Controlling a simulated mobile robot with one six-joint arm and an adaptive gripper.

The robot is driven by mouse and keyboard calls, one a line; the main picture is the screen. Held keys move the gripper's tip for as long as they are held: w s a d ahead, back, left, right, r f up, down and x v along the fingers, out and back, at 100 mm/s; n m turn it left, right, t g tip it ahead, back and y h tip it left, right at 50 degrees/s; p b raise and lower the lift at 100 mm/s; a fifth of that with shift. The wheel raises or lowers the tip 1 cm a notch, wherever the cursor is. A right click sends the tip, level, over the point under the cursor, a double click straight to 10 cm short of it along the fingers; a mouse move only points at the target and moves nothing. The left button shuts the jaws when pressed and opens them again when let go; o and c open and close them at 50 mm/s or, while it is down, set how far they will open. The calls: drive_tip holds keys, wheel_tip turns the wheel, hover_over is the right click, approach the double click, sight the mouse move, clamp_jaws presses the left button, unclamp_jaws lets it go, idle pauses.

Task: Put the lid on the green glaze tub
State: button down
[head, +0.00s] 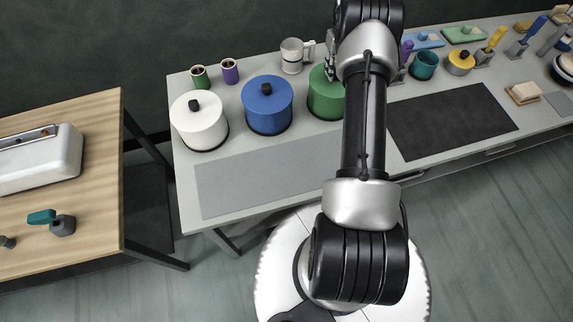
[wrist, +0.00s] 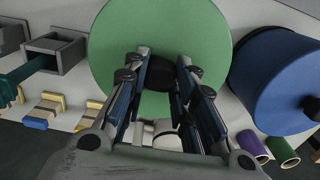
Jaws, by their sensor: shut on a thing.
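The green glaze tub (head: 326,103) stands on the grey bench to the right of the blue tub, its right side hidden behind my arm. My gripper (head: 331,68) is at the top of this tub. In the wrist view, the round green lid (wrist: 125,38) fills the upper middle. My gripper (wrist: 168,66) is shut on the lid's black knob (wrist: 177,72). The lid looks level over the tub in the head view; I cannot tell whether it is fully seated, because its edge is partly hidden.
A lidded blue tub (head: 268,108) stands close left of the green one, and a lidded white tub (head: 199,124) further left. A pale mug (head: 292,55) stands just behind. Green (head: 200,77) and purple (head: 230,71) cups are at the back left. A grey mat (head: 265,175) in front is bare.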

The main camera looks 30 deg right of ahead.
drive_tip(key=c, duration=1.2)
unclamp_jaws()
drive_tip(key=shift+c, duration=0.2)
drive_tip(key=shift+r, duration=0.1)
drive_tip(key=shift+r+p, duration=2.25)
drive_tip(key=shift+r, duration=1.65)
wheel_tip(320, 180, up, 12)
